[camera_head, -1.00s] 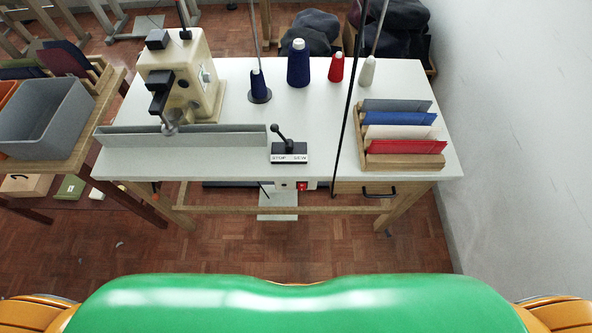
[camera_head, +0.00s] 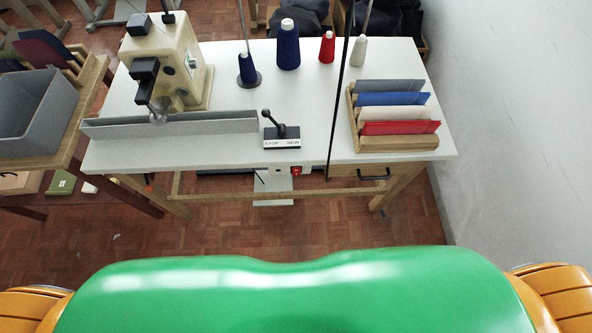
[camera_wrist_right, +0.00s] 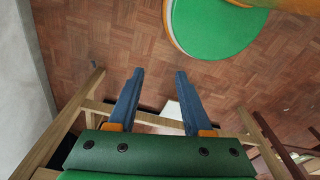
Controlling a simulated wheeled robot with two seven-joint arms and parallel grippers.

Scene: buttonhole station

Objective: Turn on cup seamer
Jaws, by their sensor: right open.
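The cream seaming machine (camera_head: 172,70) stands on the left of the white table (camera_head: 215,150) in the head view. A black lever (camera_head: 273,118) on a small block (camera_head: 281,137) marked STOP and SEW stands at the front edge, leaning left toward STOP. A red switch (camera_head: 296,170) sits below the table's front edge; its setting is too small to tell. My right gripper (camera_wrist_right: 158,77) shows in the right wrist view, its blue fingers apart with nothing between them, over the floor. My left gripper is in neither view.
A grey fence (camera_head: 180,124) runs along the table front. Thread cones (camera_head: 288,45) stand at the back. A wooden rack (camera_head: 398,143) holds coloured fabric pieces on the right. A black cable hangs near the lever. A grey bin (camera_head: 35,115) is at left, a wall (camera_head: 510,130) at right.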

